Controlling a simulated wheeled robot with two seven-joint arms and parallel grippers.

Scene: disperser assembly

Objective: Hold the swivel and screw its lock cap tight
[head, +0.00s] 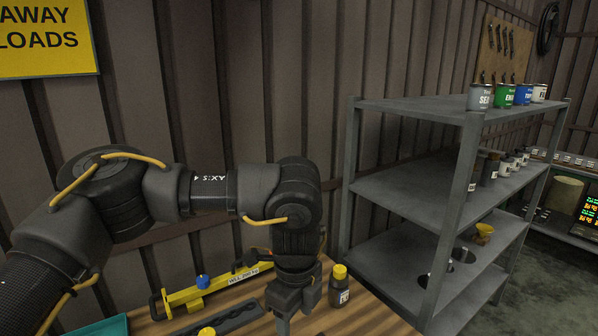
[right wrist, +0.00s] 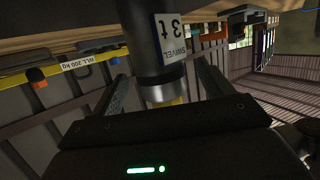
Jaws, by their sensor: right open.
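In the right wrist view, the swivel (right wrist: 148,45) is a dark cylinder with a white label reading "SWIVEL 3t" and a pale metal band at its lower end. Yellow shows just below the band; I cannot tell whether it is the lock cap. My right gripper (right wrist: 163,88) is open, its fingers on either side of the swivel's end, with no clear contact. In the head view, a dark upright cylinder with a yellow cap (head: 340,271) and pale label stands on the table. My left gripper (head: 282,318) points down left of it; its fingertips are mostly cut off.
A yellow bar (head: 215,289) with a blue knob lies on the wooden table (head: 375,318), left of the capped cylinder. A dark holder (head: 238,317) lies in front of it. A teal tray (head: 108,326) is at lower left. A grey shelf rack (head: 405,180) stands at right.

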